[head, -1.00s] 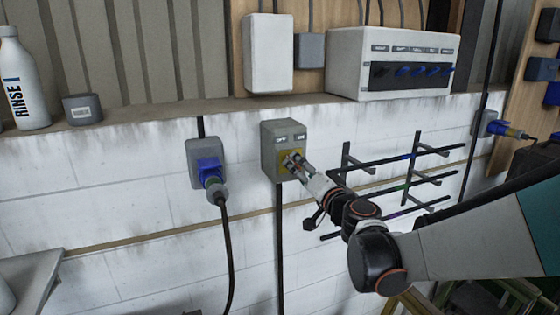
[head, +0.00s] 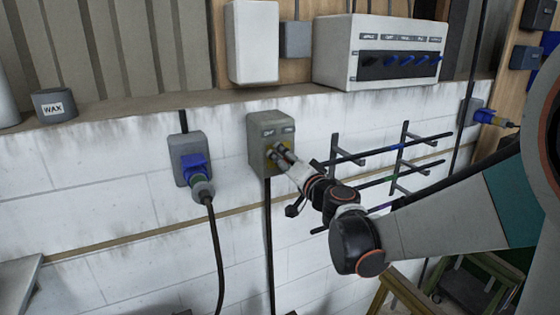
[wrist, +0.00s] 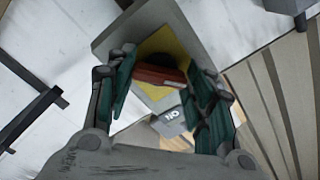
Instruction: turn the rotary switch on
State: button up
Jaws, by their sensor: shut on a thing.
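The rotary switch is a grey box (head: 257,132) on the white block wall, with two small labels on its top part and a yellow plate (wrist: 165,43). In the wrist view its red knob (wrist: 158,76) lies crosswise on the yellow plate. A label reading ON upside down (wrist: 171,114) shows below the knob. My gripper (head: 279,154) is at the front of the box, with a finger on each side of the knob; it also shows in the wrist view (wrist: 161,78). It is shut on the knob. In the head view the fingers hide the knob.
A blue plug in a socket (head: 193,168) with a hanging cable is just left of the switch. A dark rack (head: 372,156) sticks out at the right. Above, a ledge carries a grey WAX tin (head: 54,105) and a white panel with blue switches (head: 380,55).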

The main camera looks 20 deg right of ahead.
jog(key=shift+m, duration=0.3)
jog(key=m, duration=0.3)
jog(key=shift+m+b, duration=0.3)
jog(key=shift+b, duration=0.1)
jog(key=m, duration=0.3)
jog(key=shift+m, duration=0.3)
jog(key=m+b, duration=0.1)
jog(key=m, duration=0.3)
jog(key=shift+s+m, duration=0.1)
jog(key=shift+m, duration=1.9)
jog(key=shift+f, duration=0.1)
jog(key=o, duration=1.1)
jog(key=shift+c, duration=0.2)
